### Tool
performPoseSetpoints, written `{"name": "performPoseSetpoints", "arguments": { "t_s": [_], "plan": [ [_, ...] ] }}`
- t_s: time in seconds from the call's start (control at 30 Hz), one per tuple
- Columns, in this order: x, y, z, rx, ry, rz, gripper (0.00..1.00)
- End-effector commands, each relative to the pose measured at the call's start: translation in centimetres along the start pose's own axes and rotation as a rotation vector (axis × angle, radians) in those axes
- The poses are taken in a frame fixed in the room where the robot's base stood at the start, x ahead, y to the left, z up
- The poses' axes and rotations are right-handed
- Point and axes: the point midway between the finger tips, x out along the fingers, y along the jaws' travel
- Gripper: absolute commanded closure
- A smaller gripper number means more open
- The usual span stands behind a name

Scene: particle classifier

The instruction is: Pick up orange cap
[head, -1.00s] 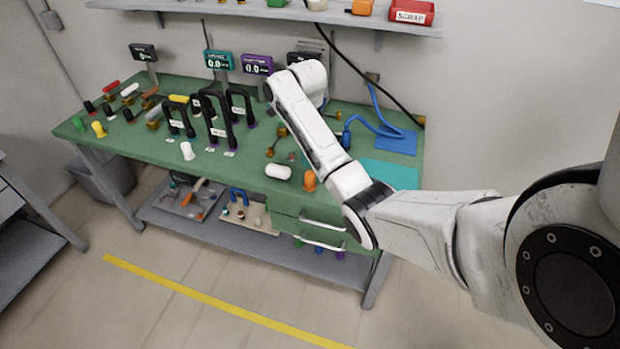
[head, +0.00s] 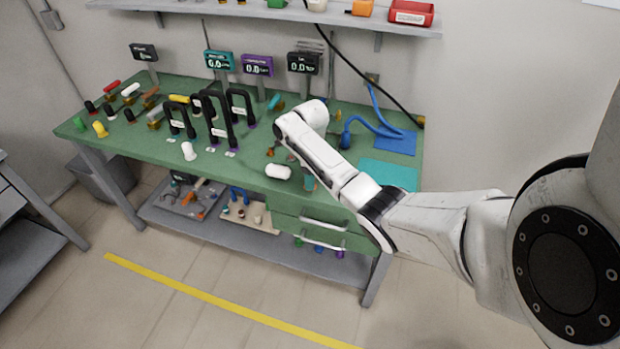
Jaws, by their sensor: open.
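No orange cap can be made out on the bench now. A small teal piece (head: 309,183) stands at the front edge, just left of my forearm, where an orange cap showed before. My white forearm rises over the right half of the bench to a rounded wrist joint. My gripper cannot be made out; it seems to be hidden behind the arm. A white rounded capsule (head: 278,172) lies at the front edge left of the teal piece. A white cap (head: 188,151) and a yellow cap (head: 99,129) stand farther left.
The green bench (head: 135,147) holds black arches (head: 212,118), displays on posts (head: 258,65) and several coloured handles at the left. A shelf with a red bin (head: 411,13) hangs above.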

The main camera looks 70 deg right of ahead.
Motion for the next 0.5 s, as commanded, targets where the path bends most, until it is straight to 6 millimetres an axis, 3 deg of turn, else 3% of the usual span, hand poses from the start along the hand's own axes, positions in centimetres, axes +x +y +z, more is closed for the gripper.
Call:
{"name": "performPoseSetpoints", "arguments": {
  "t_s": [0.23, 0.5],
  "plan": [
    [0.18, 0.00, 0.02, 0.000, 0.000, 0.000, 0.35],
    [0.16, 0.00, 0.02, 0.000, 0.000, 0.000, 0.61]
  ]
}}
